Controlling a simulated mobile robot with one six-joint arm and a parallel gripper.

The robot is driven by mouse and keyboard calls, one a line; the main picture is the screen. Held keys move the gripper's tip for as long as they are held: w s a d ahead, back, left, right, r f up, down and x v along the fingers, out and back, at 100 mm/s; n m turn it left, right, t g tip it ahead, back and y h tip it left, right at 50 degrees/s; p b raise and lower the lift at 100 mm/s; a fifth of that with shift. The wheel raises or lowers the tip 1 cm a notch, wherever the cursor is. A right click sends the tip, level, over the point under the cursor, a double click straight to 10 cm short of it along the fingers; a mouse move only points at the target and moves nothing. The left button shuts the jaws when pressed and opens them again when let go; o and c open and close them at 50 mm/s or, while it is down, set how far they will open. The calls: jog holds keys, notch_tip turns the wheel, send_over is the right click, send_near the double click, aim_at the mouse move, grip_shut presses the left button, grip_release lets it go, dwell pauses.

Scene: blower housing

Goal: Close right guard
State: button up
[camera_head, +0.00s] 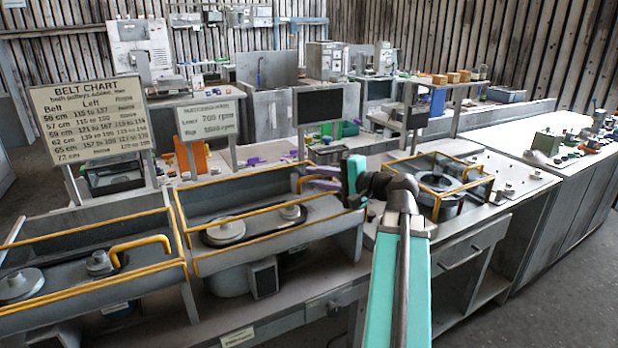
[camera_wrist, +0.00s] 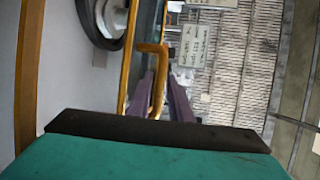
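The middle belt station has a yellow-barred guard (camera_head: 183,219) around its grey housing, with pulleys and a dark belt visible inside. I cannot tell how far this guard is swung. Its yellow handle (camera_head: 304,181) is at the right end. My gripper (camera_head: 318,178) is at that handle, its purple fingers pointing left. In the wrist view the orange-yellow handle (camera_wrist: 157,62) stands between the two fingers (camera_wrist: 160,90), one on each side. Whether they press on it is not clear. Another yellow guard (camera_head: 90,288) with its own handle (camera_head: 140,243) is on the left station.
A third yellow-framed unit (camera_head: 438,190) stands right of my arm. A belt chart board (camera_head: 92,118), a speed sign (camera_head: 208,119) and a dark screen (camera_head: 320,104) rise behind the stations. The floor at the lower right is clear.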

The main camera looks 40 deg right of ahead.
jog(key=b+v, duration=0.1)
jog(key=v, duration=0.8)
jog(key=shift+s+d, duration=0.15)
jog(key=shift+s, duration=0.25)
jog(key=shift+s, duration=0.1)
